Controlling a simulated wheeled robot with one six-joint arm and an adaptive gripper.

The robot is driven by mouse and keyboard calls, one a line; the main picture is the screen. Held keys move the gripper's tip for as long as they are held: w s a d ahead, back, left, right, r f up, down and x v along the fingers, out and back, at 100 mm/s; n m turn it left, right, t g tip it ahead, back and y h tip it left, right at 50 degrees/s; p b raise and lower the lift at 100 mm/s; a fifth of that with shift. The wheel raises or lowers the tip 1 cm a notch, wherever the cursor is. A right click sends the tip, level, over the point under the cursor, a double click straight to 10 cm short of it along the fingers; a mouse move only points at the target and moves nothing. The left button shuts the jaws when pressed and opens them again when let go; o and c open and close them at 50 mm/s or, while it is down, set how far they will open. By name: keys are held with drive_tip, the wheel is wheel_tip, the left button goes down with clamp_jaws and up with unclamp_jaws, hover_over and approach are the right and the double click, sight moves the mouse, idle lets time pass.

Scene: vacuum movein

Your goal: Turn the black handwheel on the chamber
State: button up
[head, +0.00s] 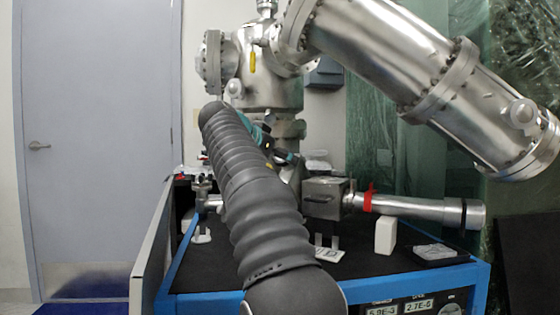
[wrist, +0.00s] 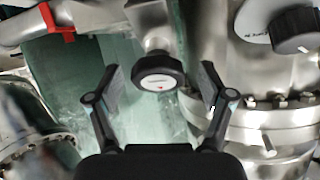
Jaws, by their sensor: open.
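In the wrist view a round black handwheel (wrist: 158,74) with a pale label on its face sits on a metal stem. It lies between the two spread fingers of my gripper (wrist: 159,67). My gripper is open, with a visible gap on each side of the wheel, and neither finger appears to touch it. How far the wheel is in depth is hard to tell. In the head view the steel chamber (head: 270,85) stands at the centre. My ribbed dark arm crosses in front of it and hides the handwheel and most of my gripper.
A second black knob (wrist: 295,30) shows at the upper right of the wrist view. A large steel pipe (head: 390,60) slopes down to the right.

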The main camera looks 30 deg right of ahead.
drive_tip(key=shift+w+d+f, duration=0.25)
drive_tip(key=shift+w+d, duration=0.05)
drive_tip(key=shift+d, duration=0.25)
drive_tip(key=c, duration=1.2)
drive_tip(key=shift+o, duration=0.2)
drive_tip(key=shift+a, duration=0.1)
drive_tip(key=shift+n, duration=0.3)
